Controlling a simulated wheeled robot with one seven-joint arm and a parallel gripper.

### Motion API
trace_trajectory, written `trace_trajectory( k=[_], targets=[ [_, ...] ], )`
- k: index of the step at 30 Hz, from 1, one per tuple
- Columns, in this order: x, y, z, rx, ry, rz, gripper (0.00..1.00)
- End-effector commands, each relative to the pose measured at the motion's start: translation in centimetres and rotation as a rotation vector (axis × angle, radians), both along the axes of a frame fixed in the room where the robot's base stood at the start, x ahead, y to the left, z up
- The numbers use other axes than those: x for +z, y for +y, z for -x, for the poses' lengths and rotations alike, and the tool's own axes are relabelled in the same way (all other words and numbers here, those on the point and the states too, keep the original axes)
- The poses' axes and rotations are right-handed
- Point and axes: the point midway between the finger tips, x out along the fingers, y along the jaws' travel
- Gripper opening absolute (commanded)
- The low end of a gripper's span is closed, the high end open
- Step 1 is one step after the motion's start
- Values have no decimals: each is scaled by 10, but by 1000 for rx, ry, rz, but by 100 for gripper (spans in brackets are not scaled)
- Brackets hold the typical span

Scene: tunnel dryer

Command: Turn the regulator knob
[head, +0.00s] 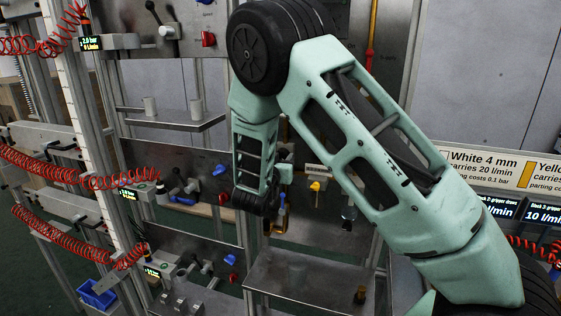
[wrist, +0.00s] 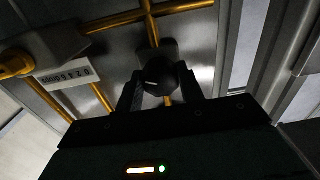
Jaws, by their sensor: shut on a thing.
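The regulator knob (wrist: 157,76) is a dark round knob with a small pale mark on its face, seen in the wrist view in front of a grey block on the panel. My gripper (wrist: 160,88) has one dark finger on each side of the knob and is shut on it. The picture is dim, so the finger contact is partly in shadow. In the head view my arm reaches down to the middle of the panel frame, and the knob and fingertips are hidden behind it.
Brass-coloured pipes (wrist: 150,15) cross the panel near the knob, and a white label (wrist: 65,75) hangs at the left. In the head view, red coiled hoses (head: 80,180) hang at left, a yellow valve (head: 315,187) sits right of my wrist, and a metal shelf (head: 300,280) lies below.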

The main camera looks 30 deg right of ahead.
Motion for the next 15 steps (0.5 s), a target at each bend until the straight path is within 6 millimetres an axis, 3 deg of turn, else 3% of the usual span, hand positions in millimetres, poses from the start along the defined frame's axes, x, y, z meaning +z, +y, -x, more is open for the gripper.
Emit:
trace_trajectory(
  k=[15],
  targets=[
    [-10,0,0,1,-300,-232,15]
  ],
)
